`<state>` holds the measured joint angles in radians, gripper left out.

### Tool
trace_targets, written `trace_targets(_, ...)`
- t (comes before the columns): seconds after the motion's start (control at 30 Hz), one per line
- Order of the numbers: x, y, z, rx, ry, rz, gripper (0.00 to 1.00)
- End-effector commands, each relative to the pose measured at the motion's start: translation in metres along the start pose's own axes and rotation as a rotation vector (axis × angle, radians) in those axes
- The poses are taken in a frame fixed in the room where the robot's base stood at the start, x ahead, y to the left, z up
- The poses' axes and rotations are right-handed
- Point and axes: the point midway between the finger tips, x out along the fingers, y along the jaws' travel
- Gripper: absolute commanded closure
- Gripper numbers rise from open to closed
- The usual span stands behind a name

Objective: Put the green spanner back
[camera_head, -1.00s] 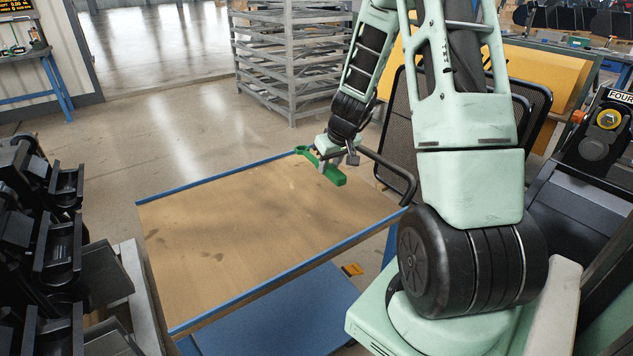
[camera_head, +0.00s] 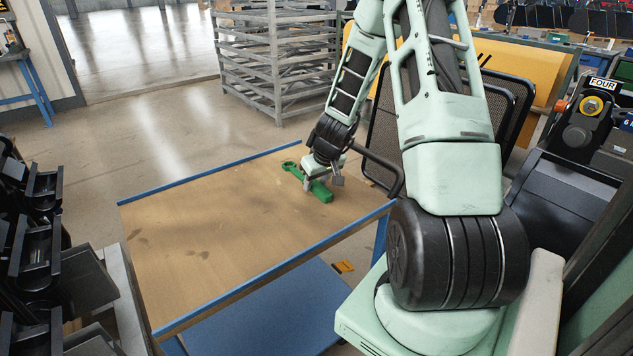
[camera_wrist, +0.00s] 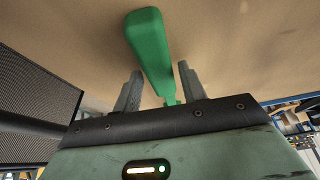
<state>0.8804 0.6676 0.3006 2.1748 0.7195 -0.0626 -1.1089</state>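The green spanner (camera_head: 319,191) lies on the brown top of the blue-edged table, near its far right part. Its ring end points to the far left and its thick handle end toward the near right. My gripper (camera_head: 322,186) is right over the spanner, pointing down. In the wrist view the spanner (camera_wrist: 149,45) runs between the two spread fingers (camera_wrist: 158,75), with a gap on each side. The gripper is open around it. The ring end is hidden behind the gripper body in the wrist view.
The table top (camera_head: 210,225) is otherwise bare, with a blue lower shelf (camera_head: 265,310). A black mesh panel (camera_head: 385,135) stands close to the right of my gripper. Black racks (camera_head: 35,230) stand at the left. A grey metal rack (camera_head: 275,60) stands behind.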

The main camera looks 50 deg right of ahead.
Motion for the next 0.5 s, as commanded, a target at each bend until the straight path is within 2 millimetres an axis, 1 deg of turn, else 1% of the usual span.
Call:
trace_targets(0.43, 0.002, 0.0, 0.001, 0.002, 0.0, -0.001, 0.49)
trace_targets(0.47, 0.0, 0.0, 0.0, 0.002, 0.001, 0.0, 0.49)
trace_targets(0.5, -0.009, 0.0, -0.001, -0.002, 0.002, 0.001, 0.49)
